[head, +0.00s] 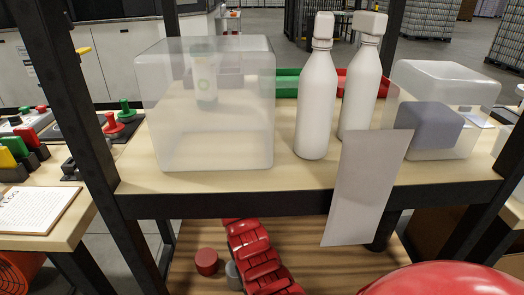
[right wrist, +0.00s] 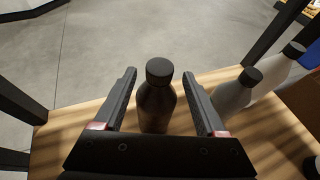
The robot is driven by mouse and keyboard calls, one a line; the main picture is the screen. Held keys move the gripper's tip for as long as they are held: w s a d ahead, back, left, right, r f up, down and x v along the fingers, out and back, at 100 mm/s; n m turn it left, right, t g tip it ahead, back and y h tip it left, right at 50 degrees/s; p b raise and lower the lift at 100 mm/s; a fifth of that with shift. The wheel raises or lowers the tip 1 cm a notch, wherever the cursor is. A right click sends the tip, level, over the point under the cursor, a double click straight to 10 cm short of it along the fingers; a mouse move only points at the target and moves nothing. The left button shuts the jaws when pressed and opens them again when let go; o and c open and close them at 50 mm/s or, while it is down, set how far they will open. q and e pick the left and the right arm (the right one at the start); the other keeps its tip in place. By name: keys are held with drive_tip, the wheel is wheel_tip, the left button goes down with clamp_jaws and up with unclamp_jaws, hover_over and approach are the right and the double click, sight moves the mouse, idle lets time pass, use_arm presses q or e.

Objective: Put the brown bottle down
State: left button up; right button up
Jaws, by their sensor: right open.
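The brown bottle (right wrist: 156,108) with a black cap stands upright on a wooden shelf (right wrist: 75,118) in the right wrist view. My right gripper (right wrist: 158,74) is open, with one finger on each side of the bottle. A gap shows between the bottle and each finger; the lower part of the bottle is hidden by the gripper body. I do not see the brown bottle in the head view. My left gripper is in neither view.
Pale bottles (right wrist: 234,95) with dark caps stand right of the brown bottle. In the head view, two white bottles (head: 316,105) and translucent boxes (head: 205,125) stand on a shelf with dark posts. A white sheet (head: 365,190) is at its front edge.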

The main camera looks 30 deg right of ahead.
drive_tip(key=p+v, duration=0.1)
drive_tip(key=v, duration=0.8)
drive_tip(key=shift+s, duration=0.1)
